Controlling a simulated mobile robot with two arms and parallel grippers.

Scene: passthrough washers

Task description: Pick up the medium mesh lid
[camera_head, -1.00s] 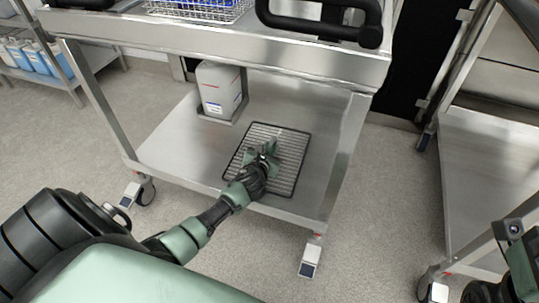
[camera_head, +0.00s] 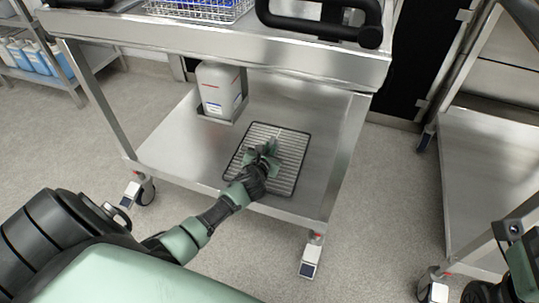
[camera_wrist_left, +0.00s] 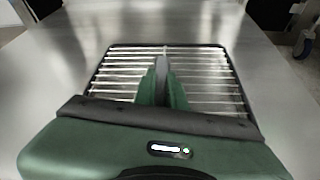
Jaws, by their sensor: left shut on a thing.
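The medium mesh lid (camera_head: 291,158) is a flat, dark-rimmed rectangle with light parallel bars. It lies on, or very close above, the lower shelf of the steel cart. It also shows in the left wrist view (camera_wrist_left: 212,76), with a central bar running away from me. My left gripper (camera_head: 264,150) reaches down over the lid's middle. In the left wrist view, its two green fingers (camera_wrist_left: 163,78) are close together on either side of the central bar, shut on the lid. The fingers hide part of that bar. Only a piece of my right arm shows at the right edge.
A white jug (camera_head: 219,88) stands in a holder behind the lid. The cart's upper shelf (camera_head: 200,38) overhangs the back of the lower shelf (camera_head: 178,145), with a wire basket (camera_head: 205,10) on top. Another steel cart (camera_head: 485,160) stands at right. Bare shelf surrounds the lid.

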